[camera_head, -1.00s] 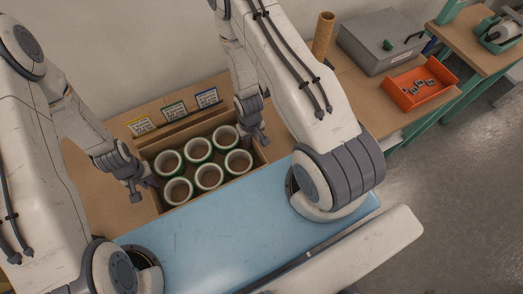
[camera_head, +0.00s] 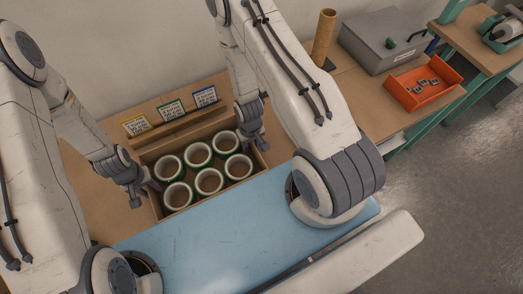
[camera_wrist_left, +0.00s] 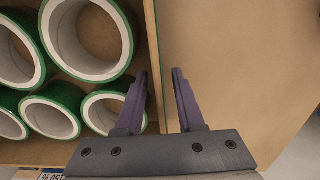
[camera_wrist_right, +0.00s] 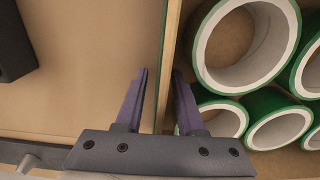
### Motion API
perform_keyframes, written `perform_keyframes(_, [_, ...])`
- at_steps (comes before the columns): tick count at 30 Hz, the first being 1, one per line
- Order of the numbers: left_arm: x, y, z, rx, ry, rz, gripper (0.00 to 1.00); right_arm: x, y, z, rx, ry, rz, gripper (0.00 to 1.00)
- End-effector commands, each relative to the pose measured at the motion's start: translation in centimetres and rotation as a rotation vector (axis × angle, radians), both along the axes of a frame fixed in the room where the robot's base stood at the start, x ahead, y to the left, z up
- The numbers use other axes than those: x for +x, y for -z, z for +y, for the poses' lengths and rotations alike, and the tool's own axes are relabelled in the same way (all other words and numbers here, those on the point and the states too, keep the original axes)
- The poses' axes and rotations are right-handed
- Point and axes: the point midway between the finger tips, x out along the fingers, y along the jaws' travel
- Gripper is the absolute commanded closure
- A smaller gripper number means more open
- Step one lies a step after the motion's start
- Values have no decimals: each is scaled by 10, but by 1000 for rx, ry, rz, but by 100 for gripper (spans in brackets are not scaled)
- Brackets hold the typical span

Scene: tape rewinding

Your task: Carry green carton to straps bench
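The carton (camera_head: 207,130) is an open brown box on the bench in front of me, holding several white-lined tape rolls (camera_head: 209,181) with green rims. My left gripper (camera_head: 142,195) is at its left end; in the left wrist view its fingers (camera_wrist_left: 162,75) stand open on either side of the carton's wall (camera_wrist_left: 151,40), with a gap showing. My right gripper (camera_head: 255,142) is at the right end; in the right wrist view its fingers (camera_wrist_right: 160,78) stand open around the other wall (camera_wrist_right: 172,40). The finger undersides are hidden.
Yellow, green and blue label cards (camera_head: 170,109) stand behind the carton. A blue surface (camera_head: 230,225) lies in front of it. To the right are a cardboard tube (camera_head: 324,38), a grey case (camera_head: 382,40) and an orange tray (camera_head: 425,84) with small parts. Another bench (camera_head: 465,42) stands far right.

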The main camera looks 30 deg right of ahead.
Motion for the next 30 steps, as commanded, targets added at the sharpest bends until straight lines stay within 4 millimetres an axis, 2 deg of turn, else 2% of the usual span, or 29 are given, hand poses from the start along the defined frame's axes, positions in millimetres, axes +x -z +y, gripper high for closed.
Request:
perform_keyframes(4, [1,-5,0,0,0,-2,62,0,0,0,0,0,0,62])
perform_keyframes(7, [1,-17,0,0,0,-3,62,0,0,0,0,0,0,62])
perform_keyframes(15, [2,-71,0,0,0,-6,62,0,0,0,0,0,0,62])
perform_keyframes(21, [1,-103,0,0,0,-4,62,0,0,0,0,0,0,62])
perform_keyframes(25, [1,-115,0,0,0,-2,62,0,0,0,0,0,0,62])
perform_keyframes(30, [0,-120,0,0,0,0,62,1,-6,0,0,0,-2,62])
